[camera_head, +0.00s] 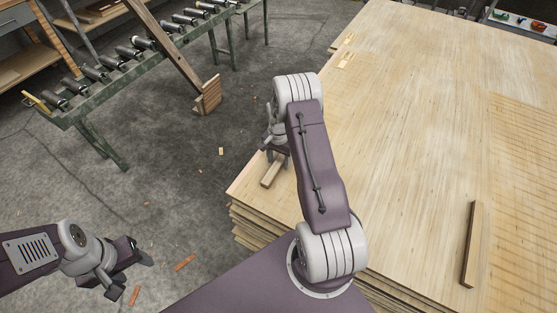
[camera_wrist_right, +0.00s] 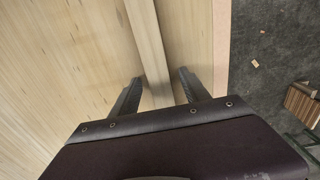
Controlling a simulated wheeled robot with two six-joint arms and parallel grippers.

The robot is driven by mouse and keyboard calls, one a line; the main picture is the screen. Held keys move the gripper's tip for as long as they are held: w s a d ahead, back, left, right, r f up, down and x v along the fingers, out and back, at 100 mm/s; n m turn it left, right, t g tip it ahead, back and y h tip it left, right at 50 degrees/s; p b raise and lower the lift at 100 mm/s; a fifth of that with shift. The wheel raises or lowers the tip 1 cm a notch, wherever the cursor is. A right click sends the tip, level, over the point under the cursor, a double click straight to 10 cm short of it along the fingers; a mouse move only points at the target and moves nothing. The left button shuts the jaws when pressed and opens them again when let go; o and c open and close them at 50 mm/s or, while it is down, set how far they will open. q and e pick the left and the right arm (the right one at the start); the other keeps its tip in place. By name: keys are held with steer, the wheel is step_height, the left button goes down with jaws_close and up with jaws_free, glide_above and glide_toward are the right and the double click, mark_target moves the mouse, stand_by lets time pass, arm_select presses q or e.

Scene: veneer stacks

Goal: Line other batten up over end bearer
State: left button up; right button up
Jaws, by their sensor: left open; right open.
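A pale batten (camera_head: 271,173) lies on top of the veneer stack (camera_head: 400,110), near its left edge. In the right wrist view the batten (camera_wrist_right: 146,40) runs lengthwise between the two fingers of my right gripper (camera_wrist_right: 161,76). That gripper is open, with one finger on each side of the batten; in the head view my right gripper (camera_head: 274,152) partly hides it. A second batten (camera_head: 470,245), with a dark side, lies on the stack at the right. My left gripper (camera_head: 122,274) is open and empty over the floor at lower left. I cannot make out an end bearer.
A green roller conveyor (camera_head: 130,70) stands at upper left, with a leaning timber post (camera_head: 170,45) beside it. Small wood scraps (camera_head: 185,263) lie on the grey floor. The stack top between the two battens is largely clear.

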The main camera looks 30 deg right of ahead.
step_height(320, 180, up, 9)
steer(key=shift+p, duration=0.6)
